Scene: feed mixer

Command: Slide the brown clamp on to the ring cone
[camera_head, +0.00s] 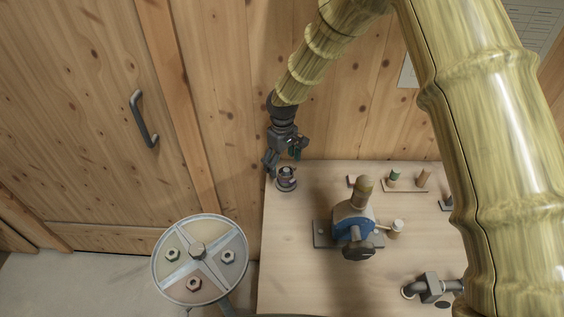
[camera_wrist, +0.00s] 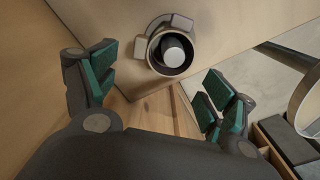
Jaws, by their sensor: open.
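My gripper (camera_head: 284,160) is open and empty above the back left corner of the workbench. Its green-padded fingers stand wide apart in the wrist view (camera_wrist: 160,87). Just below it in the head view is a small dark round fitting (camera_head: 286,184). In the wrist view a brownish-grey ring (camera_wrist: 154,60) with two blocky lugs surrounds a dark post with a pale top (camera_wrist: 174,50), beyond and between the fingers, not touched by them. I cannot tell for certain which part is the brown clamp and which the ring cone.
A blue-and-grey machine (camera_head: 353,222) stands mid-bench. Behind it is a small rack (camera_head: 405,188) with a green and a brown peg. A dark pipe fitting (camera_head: 432,288) lies at front right. A round plate with nuts (camera_head: 200,262) stands left of the bench. The wooden wall is close behind.

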